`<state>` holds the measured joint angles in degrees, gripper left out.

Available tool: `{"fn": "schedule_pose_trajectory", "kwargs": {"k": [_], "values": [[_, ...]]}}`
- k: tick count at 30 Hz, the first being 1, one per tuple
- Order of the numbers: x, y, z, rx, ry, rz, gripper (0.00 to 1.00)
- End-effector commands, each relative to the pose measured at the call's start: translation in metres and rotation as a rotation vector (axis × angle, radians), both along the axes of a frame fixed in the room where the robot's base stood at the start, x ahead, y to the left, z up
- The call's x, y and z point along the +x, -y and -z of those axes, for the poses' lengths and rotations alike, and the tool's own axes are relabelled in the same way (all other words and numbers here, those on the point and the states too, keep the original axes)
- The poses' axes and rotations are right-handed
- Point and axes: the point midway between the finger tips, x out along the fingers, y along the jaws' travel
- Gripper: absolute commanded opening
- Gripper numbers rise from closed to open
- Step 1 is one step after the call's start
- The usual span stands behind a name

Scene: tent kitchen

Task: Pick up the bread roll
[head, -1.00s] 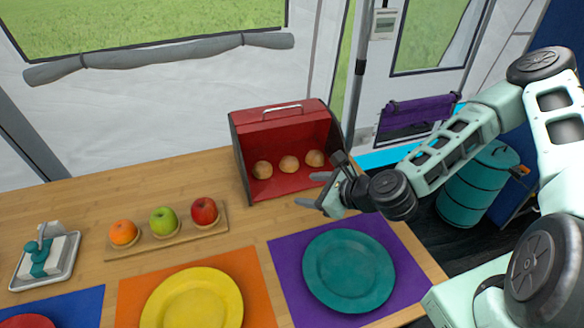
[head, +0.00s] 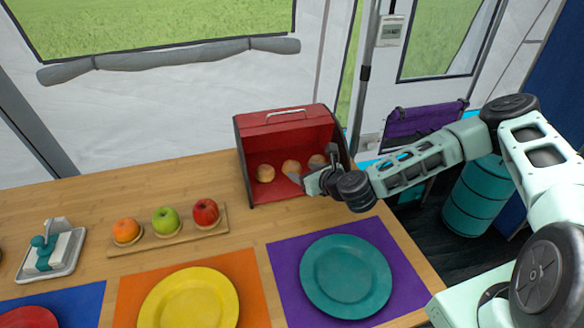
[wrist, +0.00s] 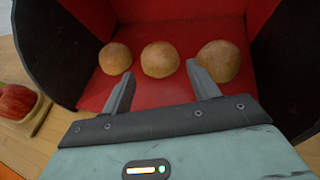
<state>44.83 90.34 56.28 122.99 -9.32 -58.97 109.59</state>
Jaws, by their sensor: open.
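Three round brown bread rolls sit in a row inside an open red bread box (head: 262,128). In the head view they are the left roll (head: 265,173), the middle roll (head: 291,168) and the right roll (head: 317,162), which is partly close behind my gripper. In the wrist view the left roll (wrist: 115,58), middle roll (wrist: 160,59) and right roll (wrist: 219,61) all show. My gripper (head: 298,176) is open and empty at the box's front opening. In the wrist view its fingertips (wrist: 160,72) point into the box, with the middle roll just beyond and between them.
The box's dark side walls (wrist: 52,48) stand on both sides of my gripper. A wooden tray (head: 172,238) with an orange and two apples lies to the left. A teal plate (head: 346,275) and a yellow plate (head: 188,300) lie in front on placemats.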

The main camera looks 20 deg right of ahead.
Motion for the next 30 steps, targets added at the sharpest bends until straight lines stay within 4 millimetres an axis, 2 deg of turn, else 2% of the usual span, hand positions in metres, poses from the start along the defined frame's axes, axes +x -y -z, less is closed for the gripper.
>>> {"fn": "schedule_pose_trajectory", "kwargs": {"k": [5, 15, 23, 26, 27, 30], "values": [[0.01, -0.004, 0.004, -0.001, 0.0, 0.0, 0.6], [0.046, -0.016, 0.023, -0.002, 0.001, -0.001, 0.6], [0.049, -0.017, 0.025, -0.001, 0.0, -0.001, 0.6], [0.049, -0.017, 0.025, -0.001, 0.0, -0.001, 0.38], [0.049, -0.017, 0.025, -0.001, 0.0, -0.001, 0.33], [0.049, -0.017, 0.024, -0.001, 0.0, -0.001, 0.33]]}}
